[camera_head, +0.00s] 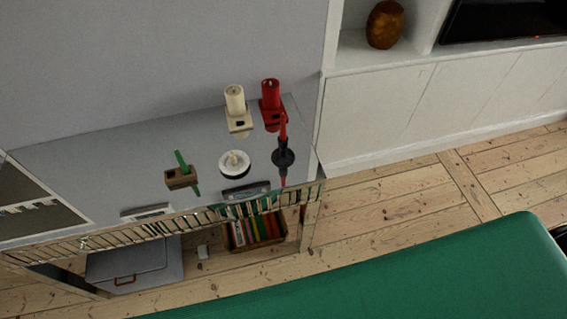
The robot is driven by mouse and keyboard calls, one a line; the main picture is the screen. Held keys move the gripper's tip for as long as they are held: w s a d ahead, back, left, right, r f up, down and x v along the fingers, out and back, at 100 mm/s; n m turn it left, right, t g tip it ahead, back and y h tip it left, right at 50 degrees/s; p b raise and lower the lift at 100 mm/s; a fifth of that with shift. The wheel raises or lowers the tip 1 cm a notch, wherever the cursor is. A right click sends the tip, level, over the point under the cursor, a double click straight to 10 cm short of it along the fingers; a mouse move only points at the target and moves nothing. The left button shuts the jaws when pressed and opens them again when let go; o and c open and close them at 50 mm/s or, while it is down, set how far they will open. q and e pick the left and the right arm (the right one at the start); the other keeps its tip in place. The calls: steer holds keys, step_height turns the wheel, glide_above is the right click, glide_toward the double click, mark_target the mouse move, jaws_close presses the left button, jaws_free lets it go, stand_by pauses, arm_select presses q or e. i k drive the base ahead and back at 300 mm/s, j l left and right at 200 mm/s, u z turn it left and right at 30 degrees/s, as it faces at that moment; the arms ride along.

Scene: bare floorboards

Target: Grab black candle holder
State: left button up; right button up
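A black candle holder (284,157) stands on the shiny grey top of a shelf unit (110,160), near its right end. A thin red candle (283,127) stands upright in it. Nothing touches the holder from the sides, and a red reflection shows below it. Neither of my grippers is in view.
Close by stand a thick red candle on a red holder (270,93), a cream candle on a cream holder (235,101), a white round dish (234,163) with a short candle and a wooden holder (180,178) with a green candle. A large green surface (400,285) fills the front.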

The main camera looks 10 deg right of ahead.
mark_target(282, 157)
steer(key=u, duration=1.45)
steer(key=k+l+u, duration=0.1)
steer(key=l, duration=0.35)
steer(key=l+u, duration=0.1)
steer(key=l, duration=0.3)
steer(key=k+l+u, duration=0.1)
steer(key=l, duration=0.3)
steer(key=k+l+u, duration=0.1)
steer(key=l, duration=0.3)
steer(key=k+l+u, duration=0.15)
steer(key=l, duration=0.25)
steer(key=k, duration=0.1)
